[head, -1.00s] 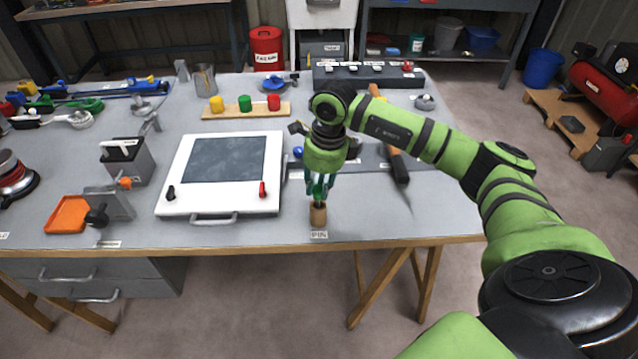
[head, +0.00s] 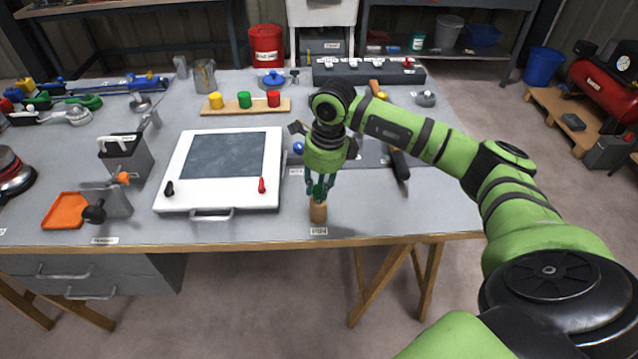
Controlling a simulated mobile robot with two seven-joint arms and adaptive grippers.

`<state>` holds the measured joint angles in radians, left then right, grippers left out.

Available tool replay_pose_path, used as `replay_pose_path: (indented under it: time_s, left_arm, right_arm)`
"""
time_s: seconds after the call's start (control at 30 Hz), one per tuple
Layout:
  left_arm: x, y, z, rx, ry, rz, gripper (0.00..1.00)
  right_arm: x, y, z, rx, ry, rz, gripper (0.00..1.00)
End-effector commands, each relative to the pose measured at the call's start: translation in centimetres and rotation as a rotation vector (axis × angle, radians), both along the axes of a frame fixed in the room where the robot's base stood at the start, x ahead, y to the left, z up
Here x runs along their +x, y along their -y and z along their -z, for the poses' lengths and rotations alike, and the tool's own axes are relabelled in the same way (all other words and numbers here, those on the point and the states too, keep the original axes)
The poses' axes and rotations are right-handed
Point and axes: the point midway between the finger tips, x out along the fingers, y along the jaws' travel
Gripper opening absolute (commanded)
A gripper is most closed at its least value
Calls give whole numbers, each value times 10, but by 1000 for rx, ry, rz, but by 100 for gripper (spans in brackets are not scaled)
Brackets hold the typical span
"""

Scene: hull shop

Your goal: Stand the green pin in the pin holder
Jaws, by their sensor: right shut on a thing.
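My right gripper (head: 319,184) points down near the front edge of the bench and is shut on the green pin (head: 319,191). Only a small part of the pin shows between the fingers. The pin holder (head: 318,213), a small brown wooden block, stands directly below on the bench, with a label in front of it. The pin's lower end is at the holder's top; I cannot tell how far it is inside. My left gripper is out of view.
A white framed panel (head: 171,195) with a handle lies left of the gripper. A wooden board (head: 232,110) with yellow, green and red pieces lies behind it. A dark-handled tool (head: 400,168) lies to the right. The front right bench top is clear.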

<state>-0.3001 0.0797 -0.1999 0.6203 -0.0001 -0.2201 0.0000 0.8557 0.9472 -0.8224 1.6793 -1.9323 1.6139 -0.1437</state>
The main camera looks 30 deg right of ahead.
Motion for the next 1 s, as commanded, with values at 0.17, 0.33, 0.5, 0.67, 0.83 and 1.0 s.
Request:
replay_pose_path:
  time_s: [0.17,0.33,0.5,0.67,0.83,1.0]
  left_arm:
    - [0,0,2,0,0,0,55]
    - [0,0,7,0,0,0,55]
    - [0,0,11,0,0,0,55]
    - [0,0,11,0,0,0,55]
    - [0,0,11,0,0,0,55]
    - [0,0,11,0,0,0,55]
  right_arm:
    - [0,0,2,0,0,0,0]
    - [0,0,7,0,0,0,0]
    - [0,0,11,0,0,0,0]
    - [0,0,12,0,0,0,0]
    - [0,0,11,0,0,0,0]
    - [0,0,11,0,0,0,49]
